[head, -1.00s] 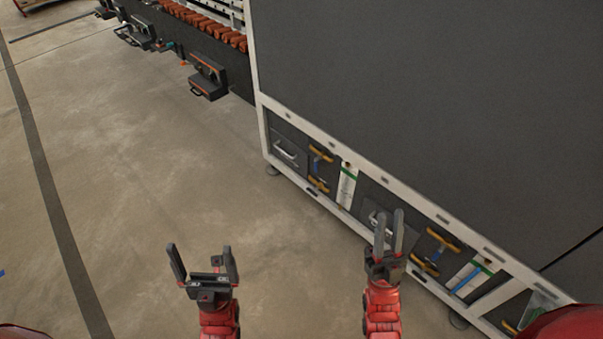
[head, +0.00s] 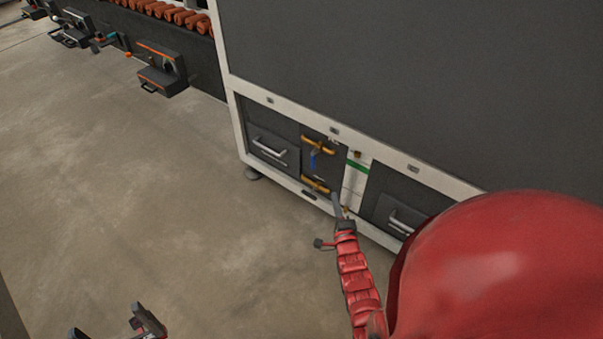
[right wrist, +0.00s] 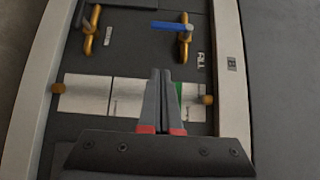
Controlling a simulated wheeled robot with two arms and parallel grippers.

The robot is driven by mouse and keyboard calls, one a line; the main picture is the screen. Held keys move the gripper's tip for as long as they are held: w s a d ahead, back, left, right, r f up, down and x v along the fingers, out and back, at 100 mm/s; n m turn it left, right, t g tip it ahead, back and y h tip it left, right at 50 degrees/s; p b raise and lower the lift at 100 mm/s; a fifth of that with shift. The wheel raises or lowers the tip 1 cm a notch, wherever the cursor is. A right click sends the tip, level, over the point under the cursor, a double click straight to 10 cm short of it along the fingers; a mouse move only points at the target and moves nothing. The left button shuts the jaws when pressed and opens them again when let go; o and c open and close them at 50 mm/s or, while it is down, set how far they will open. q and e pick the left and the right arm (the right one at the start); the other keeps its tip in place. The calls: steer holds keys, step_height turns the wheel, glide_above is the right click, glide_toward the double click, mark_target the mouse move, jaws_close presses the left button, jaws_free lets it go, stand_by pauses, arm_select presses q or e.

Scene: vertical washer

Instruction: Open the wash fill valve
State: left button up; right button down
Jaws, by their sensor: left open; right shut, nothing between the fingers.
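The blue-handled valve (head: 315,160) is on a brass pipe fitting (head: 319,145) in the machine's lower panel. In the right wrist view its blue handle (right wrist: 168,26) lies sideways, and a small label (right wrist: 201,60) that seems to read "FILL" is beside the fitting. A second brass fitting (head: 315,185) sits below it; in the right wrist view it is at the left (right wrist: 91,30), with a grey lever. My right gripper (head: 338,204) is shut and empty, in front of the lower panel, apart from the blue handle. My left gripper (head: 115,325) is open, partly cut off at bottom left.
A white gauge strip with a green band (head: 355,178) stands right of the valves. Drawers with silver handles (head: 270,149) flank them. A white frame (head: 237,125) borders the panel. My red arm hides the panel's right part.

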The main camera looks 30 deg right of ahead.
steer(key=shift+s, duration=0.1)
steer(key=b, duration=0.4)
glide_toward(315, 159)
steer(key=w+d+f, duration=0.4)
steer(key=w, duration=0.1)
steer(key=shift+w+a+r, duration=0.1)
steer(key=shift+w+r, duration=0.2)
steer(key=shift+w, duration=0.15)
steer(key=shift+f+b, duration=0.1)
steer(key=shift+b, duration=0.25)
steer(key=shift+w+a+f+m+t+b, duration=0.15)
steer(key=shift+m+t+b, duration=0.15)
steer(key=shift+b, duration=0.15)
